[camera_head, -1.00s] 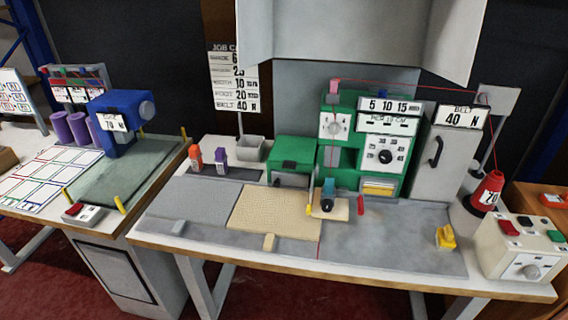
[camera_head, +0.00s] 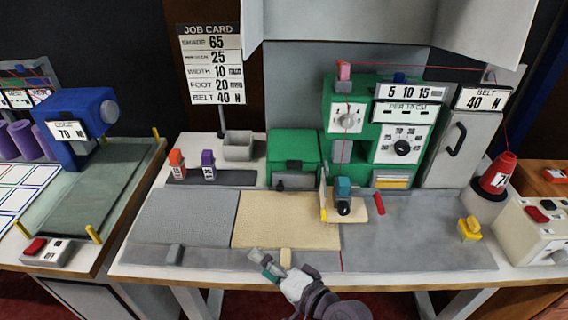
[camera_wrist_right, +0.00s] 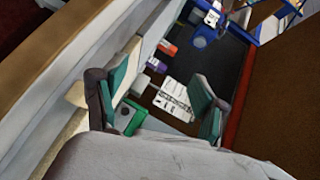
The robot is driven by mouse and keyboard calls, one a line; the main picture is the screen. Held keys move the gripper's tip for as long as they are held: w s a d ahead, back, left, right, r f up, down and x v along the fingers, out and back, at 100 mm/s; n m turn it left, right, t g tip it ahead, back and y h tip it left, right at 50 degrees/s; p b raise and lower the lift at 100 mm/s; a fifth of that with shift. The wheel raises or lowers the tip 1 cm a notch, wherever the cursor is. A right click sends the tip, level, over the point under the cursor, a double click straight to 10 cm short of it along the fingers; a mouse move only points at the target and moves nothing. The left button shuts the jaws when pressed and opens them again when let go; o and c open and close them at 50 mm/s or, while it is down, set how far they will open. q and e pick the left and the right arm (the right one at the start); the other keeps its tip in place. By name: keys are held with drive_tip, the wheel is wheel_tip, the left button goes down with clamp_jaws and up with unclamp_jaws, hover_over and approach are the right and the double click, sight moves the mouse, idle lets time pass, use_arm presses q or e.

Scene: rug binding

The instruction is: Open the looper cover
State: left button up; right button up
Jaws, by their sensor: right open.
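The green sewing machine (camera_head: 355,118) stands at the back of the middle table. Its lower left part is a green box-shaped cover (camera_head: 293,145) with a small black handle (camera_head: 294,165) on its front, and it looks closed; I take this as the looper cover. A green block with a dark spot (camera_wrist_right: 128,118) between my fingers in the wrist view seems to be this part. My right gripper (camera_head: 268,266) is open and empty over the table's front edge, well in front of the cover. It also shows in the wrist view (camera_wrist_right: 162,97). My left gripper is not in view.
A beige mat (camera_head: 285,222) and grey mat (camera_head: 185,217) lie before the machine. Orange (camera_head: 177,163) and purple (camera_head: 208,165) spools and a grey bin (camera_head: 238,146) stand left of the cover. A teal-topped presser part (camera_head: 344,188) stands to its right. A red thread runs down to the front edge.

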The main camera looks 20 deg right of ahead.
drive_tip(key=w+d+r+m+t+h, duration=0.4)
drive_tip(key=w+r+m+t, duration=0.35)
drive_tip(key=m, duration=0.65)
drive_tip(key=m+g+h, duration=0.3)
drive_tip(key=m+h, duration=0.7)
drive_tip(key=m, duration=0.6)
approach(294, 167)
drive_tip(key=x, duration=1.1)
drive_tip(key=shift+s+f, duration=0.1)
clamp_jaws()
